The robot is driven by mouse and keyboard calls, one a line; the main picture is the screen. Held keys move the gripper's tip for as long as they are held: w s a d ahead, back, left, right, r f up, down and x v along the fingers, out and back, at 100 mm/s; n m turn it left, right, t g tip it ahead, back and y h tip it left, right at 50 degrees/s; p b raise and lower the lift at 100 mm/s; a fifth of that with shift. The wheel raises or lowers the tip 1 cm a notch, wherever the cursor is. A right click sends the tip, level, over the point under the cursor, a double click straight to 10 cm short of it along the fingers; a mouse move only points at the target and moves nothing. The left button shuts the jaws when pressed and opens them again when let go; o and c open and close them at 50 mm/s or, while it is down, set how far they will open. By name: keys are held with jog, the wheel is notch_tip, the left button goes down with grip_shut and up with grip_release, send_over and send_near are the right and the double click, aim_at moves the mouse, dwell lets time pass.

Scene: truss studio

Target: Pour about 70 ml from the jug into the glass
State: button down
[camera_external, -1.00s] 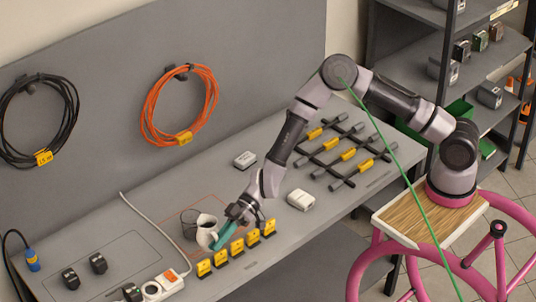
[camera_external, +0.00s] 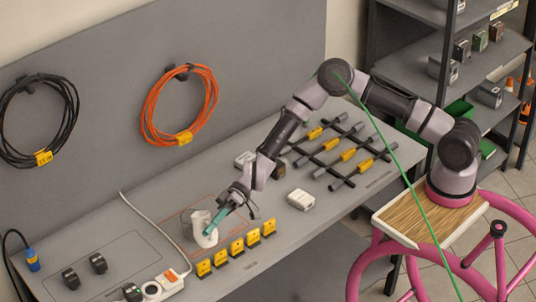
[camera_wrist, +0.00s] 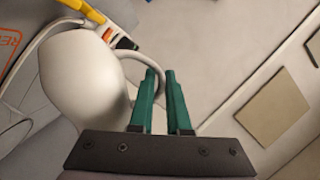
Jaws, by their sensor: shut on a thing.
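The white jug (camera_external: 202,234) is at the front of the orange-outlined area on the bench in the external view. In the wrist view the jug (camera_wrist: 82,85) fills the left side, and its handle passes between my teal fingers. My gripper (camera_external: 210,227) is shut on the handle; the fingers also show in the wrist view (camera_wrist: 162,92). I cannot tell whether the jug touches the bench. The liquid inside is hidden.
Several yellow tags (camera_external: 237,248) stand in a row just right of the jug. A white power strip (camera_external: 163,285) lies to the front left. A white box (camera_external: 301,199) and a dark pipe rack (camera_external: 333,158) are farther right. The bench's left part holds small dark blocks.

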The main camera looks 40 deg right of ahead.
aim_at(203, 213)
jog(key=shift+w+r, duration=0.1)
jog(key=shift+w, duration=0.3)
jog(key=shift+w+d+f+m+g+y, duration=0.2)
jog(key=shift+w+f+m+g+y, duration=0.1)
jog(key=shift+w+f+m+y, duration=0.3)
jog(key=shift+w+d+m, duration=0.1)
jog(key=shift+w+m, duration=0.3)
jog(key=shift+w, duration=0.05)
jog(key=shift+w+d+r+m+y, duration=0.2)
jog(key=shift+w+r+m+y, duration=0.4)
jog(key=shift+r+m, duration=0.4)
jog(key=shift+w+r+m, duration=0.2)
jog(key=shift+m, duration=0.1)
jog(key=shift+w+r, duration=0.1)
jog(key=shift+w+d+r+m+y, duration=0.15)
jog(key=shift+w+r+m+y, duration=0.4)
jog(key=shift+m, duration=0.35)
jog(key=shift+s, duration=0.1)
jog(key=shift+w+d+r+m+y, duration=0.1)
jog(key=shift+w+r+m+y, duration=0.15)
jog(key=shift+m, duration=0.25)
jog(key=shift+w+d+r+m+y, duration=0.1)
jog(key=shift+w+r+m+y, duration=0.1)
jog(key=shift+w+m, duration=0.25)
